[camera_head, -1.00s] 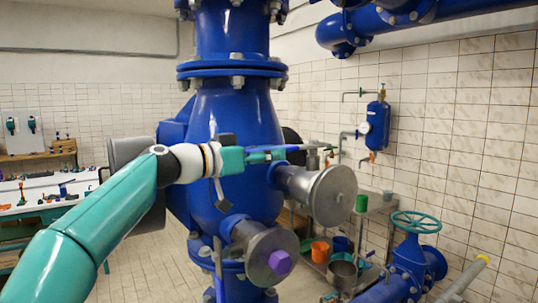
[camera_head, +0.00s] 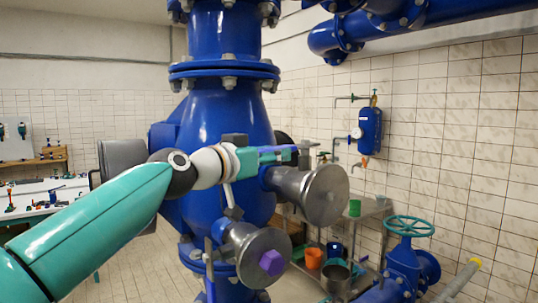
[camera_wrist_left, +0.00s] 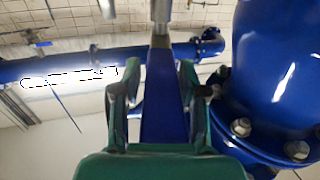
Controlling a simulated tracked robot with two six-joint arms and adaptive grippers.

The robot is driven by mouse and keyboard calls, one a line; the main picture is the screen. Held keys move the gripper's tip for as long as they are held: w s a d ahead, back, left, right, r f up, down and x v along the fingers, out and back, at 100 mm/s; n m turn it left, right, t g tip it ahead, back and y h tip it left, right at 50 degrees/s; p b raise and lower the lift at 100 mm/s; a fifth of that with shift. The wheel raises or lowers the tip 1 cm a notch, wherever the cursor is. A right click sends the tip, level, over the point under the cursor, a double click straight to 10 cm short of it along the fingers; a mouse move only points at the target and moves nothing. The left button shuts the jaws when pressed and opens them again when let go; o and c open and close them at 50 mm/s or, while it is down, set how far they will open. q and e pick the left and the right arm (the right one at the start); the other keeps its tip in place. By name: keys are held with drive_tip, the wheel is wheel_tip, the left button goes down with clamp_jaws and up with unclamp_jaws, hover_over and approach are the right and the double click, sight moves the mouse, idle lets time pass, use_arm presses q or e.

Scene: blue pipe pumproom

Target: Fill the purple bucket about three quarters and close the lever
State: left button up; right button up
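My left gripper (camera_head: 292,154) reaches across in front of the big blue vessel, its fingers pointing right. In the left wrist view its teal fingers (camera_wrist_left: 157,78) stand apart, with a dark blue-violet bar (camera_wrist_left: 163,100) lying between them. A light gap shows between the left finger and the bar; I cannot tell what the bar belongs to or whether it is touched. I cannot make out a purple bucket. A dark blue bucket (camera_head: 334,249) stands low by the bench. My right gripper is not in view.
The big blue vessel (camera_head: 222,115) and its grey flange (camera_head: 325,194) crowd the arm. An orange bucket (camera_head: 314,258), a grey pot (camera_head: 336,278) and a green cup (camera_head: 355,208) are at the metal bench. A teal handwheel (camera_head: 409,225) stands right. A blue tank (camera_head: 370,131) hangs on the wall.

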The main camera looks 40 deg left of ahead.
use_arm(q)
drive_tip(key=shift+o, duration=1)
drive_tip(key=shift+w, duration=0.1)
drive_tip(key=s, duration=1.2)
drive_tip(key=shift+d, duration=0.2)
drive_tip(key=shift+f, duration=0.1)
idle(2.2)
